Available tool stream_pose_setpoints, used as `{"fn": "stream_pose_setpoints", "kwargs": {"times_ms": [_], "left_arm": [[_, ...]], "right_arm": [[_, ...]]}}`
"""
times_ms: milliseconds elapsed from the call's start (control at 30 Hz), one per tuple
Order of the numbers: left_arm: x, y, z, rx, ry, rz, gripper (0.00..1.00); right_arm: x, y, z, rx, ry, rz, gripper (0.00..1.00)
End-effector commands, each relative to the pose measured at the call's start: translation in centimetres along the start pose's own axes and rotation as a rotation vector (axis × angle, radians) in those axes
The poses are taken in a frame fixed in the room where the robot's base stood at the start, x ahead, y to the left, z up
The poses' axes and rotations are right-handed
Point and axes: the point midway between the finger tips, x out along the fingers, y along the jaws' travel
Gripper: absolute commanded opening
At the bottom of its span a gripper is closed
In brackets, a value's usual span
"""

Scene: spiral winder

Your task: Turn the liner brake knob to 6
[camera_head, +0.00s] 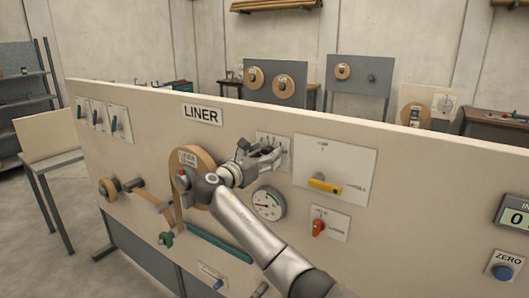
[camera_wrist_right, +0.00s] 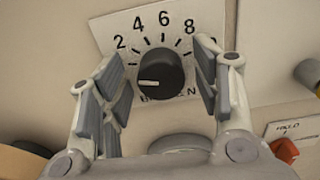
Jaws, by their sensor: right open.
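The black liner brake knob (camera_wrist_right: 160,75) sits on a white dial plate (camera_wrist_right: 208,12) in the right wrist view. Its white pointer line points left, below the numeral 2, toward a part of the scale that the left finger hides. The 6 is just above the knob; 2, 4 and 8 also show. My right gripper (camera_wrist_right: 158,70) is open, with one finger on each side of the knob and gaps between. In the head view, my right gripper (camera_head: 264,158) is at the dial plate (camera_head: 274,139) and hides the knob. My left gripper is not in view.
The LINER sign (camera_head: 202,115) is on the panel to the left. A round gauge (camera_head: 268,203) is below the gripper. A yellow lever (camera_head: 324,184) and an orange knob (camera_head: 318,227) are to the right. A tan roll (camera_head: 204,162) stands out close to my arm.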

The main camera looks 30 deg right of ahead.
Motion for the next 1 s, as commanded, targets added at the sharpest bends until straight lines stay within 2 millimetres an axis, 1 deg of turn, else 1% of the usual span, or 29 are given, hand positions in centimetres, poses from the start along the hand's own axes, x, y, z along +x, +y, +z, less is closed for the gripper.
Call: {"fn": "stream_pose_setpoints", "kwargs": {"times_ms": [100,300,600,667,867,1000], "left_arm": [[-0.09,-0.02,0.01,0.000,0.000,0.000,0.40],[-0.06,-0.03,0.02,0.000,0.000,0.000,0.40],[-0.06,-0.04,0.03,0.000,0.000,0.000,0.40],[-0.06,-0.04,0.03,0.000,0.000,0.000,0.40],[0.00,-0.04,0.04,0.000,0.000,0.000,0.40],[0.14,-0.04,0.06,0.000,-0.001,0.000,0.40]], "right_arm": [[0.31,-0.01,0.02,0.001,0.000,0.000,0.58],[0.31,-0.01,-0.01,0.001,0.000,0.000,0.58],[0.28,-0.01,0.00,0.001,0.000,0.000,0.19],[0.28,0.00,0.00,0.001,0.000,0.000,0.12],[0.27,0.00,-0.03,0.015,0.000,0.001,0.12],[0.26,-0.01,-0.07,0.056,0.000,0.001,0.12]]}}
